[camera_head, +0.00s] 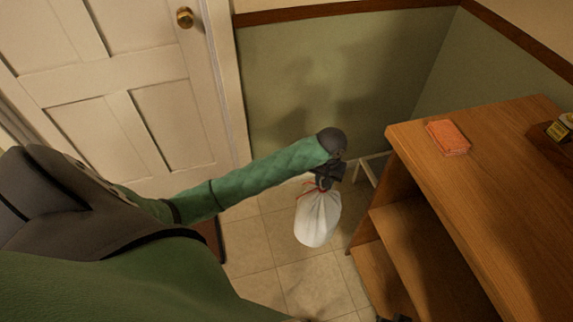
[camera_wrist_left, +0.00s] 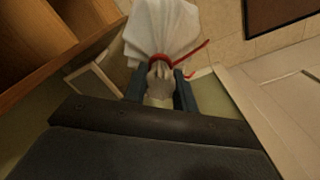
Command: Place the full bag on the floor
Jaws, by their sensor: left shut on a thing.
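A white full bag (camera_head: 317,219) with a red tie at its neck hangs from my left gripper (camera_head: 327,182) in the head view. The gripper is shut on the neck of the bag. The bag hangs upright above the tiled floor (camera_head: 262,245), left of the wooden counter. In the left wrist view the bag (camera_wrist_left: 162,30) shows at the top, with its red tie and gathered neck between the fingers of the left gripper (camera_wrist_left: 160,85). My right gripper cannot be made out in either view.
A white door (camera_head: 120,90) is on the left. Tiled floor below the bag looks clear.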

